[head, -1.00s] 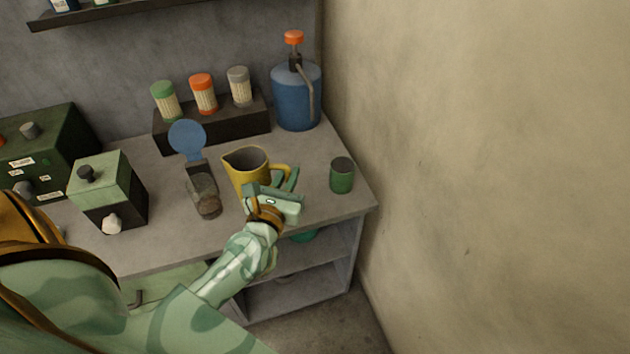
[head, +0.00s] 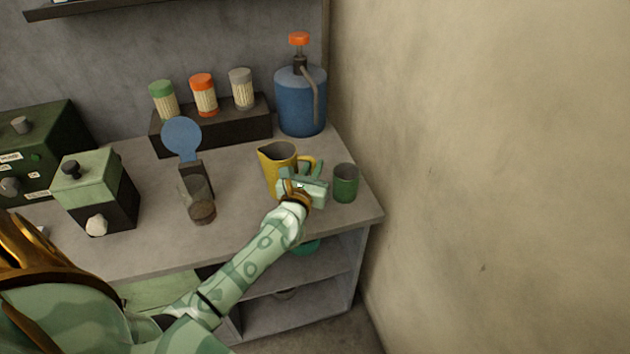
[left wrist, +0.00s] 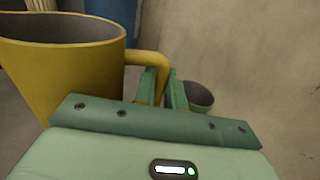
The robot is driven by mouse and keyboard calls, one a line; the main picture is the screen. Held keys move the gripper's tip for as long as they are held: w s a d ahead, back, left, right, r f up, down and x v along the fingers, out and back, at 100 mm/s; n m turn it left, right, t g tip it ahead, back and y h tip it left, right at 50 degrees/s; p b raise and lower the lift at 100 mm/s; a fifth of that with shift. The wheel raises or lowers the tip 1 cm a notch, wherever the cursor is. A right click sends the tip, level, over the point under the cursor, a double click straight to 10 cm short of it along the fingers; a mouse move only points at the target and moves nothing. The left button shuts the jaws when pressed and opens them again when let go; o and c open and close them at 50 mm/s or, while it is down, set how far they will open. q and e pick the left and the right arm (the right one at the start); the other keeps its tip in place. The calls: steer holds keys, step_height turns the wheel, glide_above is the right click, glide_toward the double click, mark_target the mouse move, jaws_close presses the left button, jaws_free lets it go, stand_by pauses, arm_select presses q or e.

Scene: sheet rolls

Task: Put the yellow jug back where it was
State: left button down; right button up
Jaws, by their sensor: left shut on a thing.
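The yellow jug (head: 274,172) is upright over the right part of the counter, its spout to the left and its handle to the right. It fills the left of the left wrist view (left wrist: 62,75). My left gripper (head: 312,172) is shut on the jug's handle; its fingers also show in the left wrist view (left wrist: 162,92). The gripper hides the jug's lower right side. I cannot tell whether the jug's base touches the counter. My right gripper is not in view.
A green cup (head: 345,184) stands close right of my gripper. A glass jar (head: 201,203) stands left of the jug, by a blue disc on a dark stand (head: 182,137). A blue pump bottle (head: 301,102) and a dark rack (head: 219,127) stand behind. The wall is right.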

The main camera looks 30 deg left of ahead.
arm_select(q)
steer(key=f+b, duration=0.1)
steer(key=f, duration=0.1)
steer(key=f+b, duration=0.1)
steer(key=f, duration=0.1)
steer(key=shift+w+b, duration=0.2)
steer(key=shift+b, duration=0.1)
steer(key=shift+r, duration=0.3)
steer(key=shift+f, duration=0.25)
steer(key=c, duration=1.5)
jaws_free()
steer(key=shift+o, duration=0.2)
steer(key=shift+r, duration=0.1)
